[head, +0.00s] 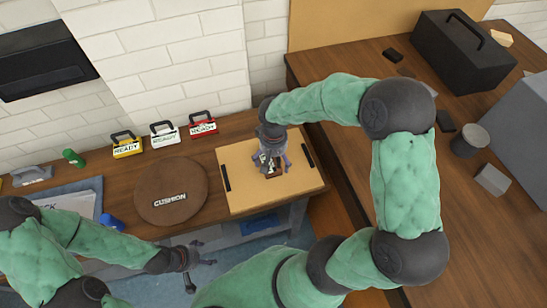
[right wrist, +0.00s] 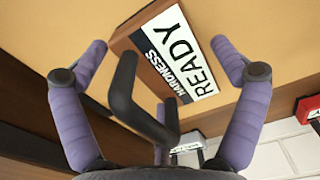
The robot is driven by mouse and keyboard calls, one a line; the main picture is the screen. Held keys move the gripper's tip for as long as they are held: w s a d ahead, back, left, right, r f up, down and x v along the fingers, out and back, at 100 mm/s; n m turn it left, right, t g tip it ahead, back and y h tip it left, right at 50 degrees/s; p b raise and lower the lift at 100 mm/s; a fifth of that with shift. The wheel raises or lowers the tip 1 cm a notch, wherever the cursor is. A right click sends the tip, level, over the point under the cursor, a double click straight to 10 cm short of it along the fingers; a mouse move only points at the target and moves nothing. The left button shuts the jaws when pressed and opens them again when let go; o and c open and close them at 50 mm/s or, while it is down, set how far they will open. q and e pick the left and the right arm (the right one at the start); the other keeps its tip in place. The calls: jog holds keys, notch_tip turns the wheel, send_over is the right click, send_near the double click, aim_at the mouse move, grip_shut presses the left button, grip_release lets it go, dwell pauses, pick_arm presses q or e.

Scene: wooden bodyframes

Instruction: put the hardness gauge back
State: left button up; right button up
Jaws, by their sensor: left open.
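The hardness gauge (right wrist: 165,55) is a brown block with a white label reading HARDNESS READY and a black handle (right wrist: 135,100). In the head view the gauge (head: 274,175) stands on a tan tray with black side grips (head: 240,195), partly hidden by my right gripper. My right gripper (head: 272,162) is above it. In the right wrist view its two purple fingers (right wrist: 160,58) are spread wide, with the handle between them and apart from both. My left gripper (head: 197,265) is open and empty in front of the table's front edge.
Yellow (head: 126,147), white (head: 164,136) and red (head: 203,126) READY gauges stand in a row at the back, by the brick wall. A round CUSHION pad (head: 170,190) lies left of the tray. A black case (head: 463,52) stands on the right table.

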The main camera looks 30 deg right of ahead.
aim_at(273, 159)
dwell(0.3)
notch_tip(273, 159, up, 12)
jog(key=p, duration=0.4)
jog(key=shift+r, duration=0.2)
